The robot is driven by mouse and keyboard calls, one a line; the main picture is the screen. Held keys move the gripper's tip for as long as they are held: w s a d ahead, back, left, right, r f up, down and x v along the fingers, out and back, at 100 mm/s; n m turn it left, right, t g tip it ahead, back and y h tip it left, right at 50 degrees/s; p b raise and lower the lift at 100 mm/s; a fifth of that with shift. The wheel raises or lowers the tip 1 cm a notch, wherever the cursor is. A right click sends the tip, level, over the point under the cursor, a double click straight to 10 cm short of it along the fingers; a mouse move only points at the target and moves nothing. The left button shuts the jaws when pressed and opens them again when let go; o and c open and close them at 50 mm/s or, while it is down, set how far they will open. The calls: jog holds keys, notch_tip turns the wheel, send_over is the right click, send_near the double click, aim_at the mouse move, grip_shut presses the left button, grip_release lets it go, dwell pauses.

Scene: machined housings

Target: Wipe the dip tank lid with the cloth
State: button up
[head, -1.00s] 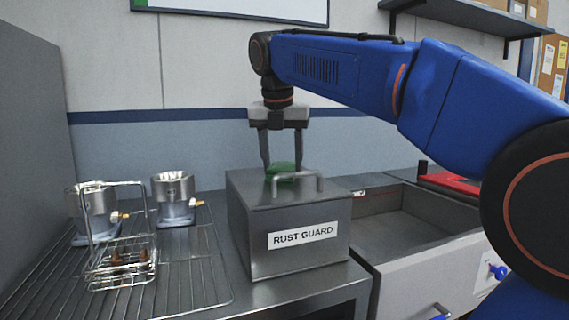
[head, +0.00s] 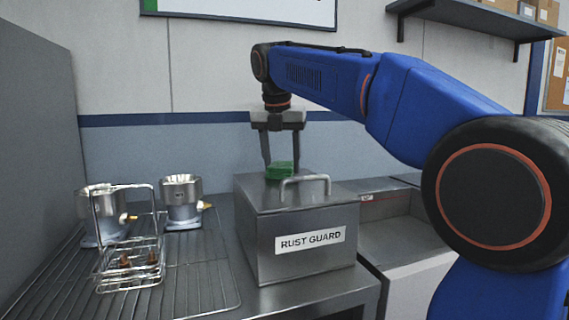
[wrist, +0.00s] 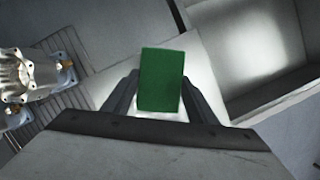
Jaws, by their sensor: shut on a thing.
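The dip tank is a grey metal box labelled RUST GUARD; its flat lid (head: 252,189) with a bar handle (head: 305,186) is closed. My gripper (head: 281,163) is over the lid's back part, behind the handle. It is shut on the green cloth (head: 279,171), a folded block that appears to be at the lid surface; I cannot tell whether it touches. In the wrist view the cloth (wrist: 161,80) sits between the two fingers and hides part of the lid (wrist: 205,75) beneath.
A wire rack (head: 205,265) at left bears two machined housings (head: 181,203) (head: 100,215) and a wire basket (head: 130,265). An open sink-like basin (head: 385,235) lies right of the tank. A wall shelf (head: 465,18) hangs at upper right.

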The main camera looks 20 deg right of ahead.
jog(key=shift+w, duration=0.65)
jog(key=shift+r, duration=0.1)
jog(key=shift+r, duration=2.95)
jog(key=shift+r, duration=1.5)
